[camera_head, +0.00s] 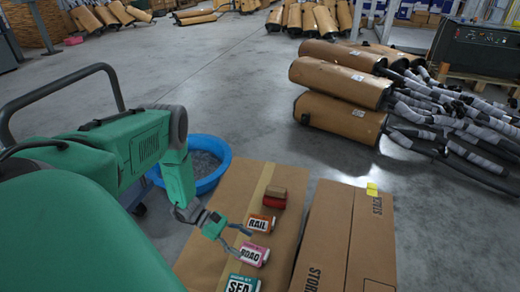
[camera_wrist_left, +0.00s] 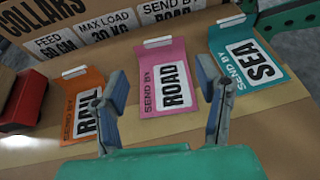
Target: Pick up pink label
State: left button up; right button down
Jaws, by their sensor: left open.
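The pink label (camera_head: 254,256), printed SEND BY ROAD, lies on the cardboard box top (camera_head: 205,262). In the left wrist view the pink label (camera_wrist_left: 150,96) is between an orange RAIL label (camera_wrist_left: 78,105) and a teal SEA label (camera_wrist_left: 245,58). In the head view the orange label (camera_head: 261,223) is just beyond it and the teal label (camera_head: 240,283) is nearer. My left gripper (camera_head: 243,241) is open and empty over the pink label. In the left wrist view its fingers (camera_wrist_left: 160,78) appear on either side of the label; their exact height is unclear. My right gripper is not seen.
A red block with a brown top (camera_head: 274,199) sits beyond the orange label. A blue tub (camera_head: 222,152) is behind the arm. Mufflers (camera_head: 340,82) are piled on the floor.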

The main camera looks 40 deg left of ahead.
aim_at(253, 255)
pick_arm(q)
jog(key=x, duration=0.4)
jog(key=shift+a+f+b, duration=0.1)
jog(key=shift+f+b, duration=0.1)
jog(key=shift+b, duration=0.1)
jog(key=b+x, duration=0.1)
jog(key=x, duration=0.4)
jog(key=shift+r+b, duration=0.15)
jog(key=shift+b, duration=0.2)
jog(key=shift+c, duration=0.4)
jog(key=c, duration=0.8)
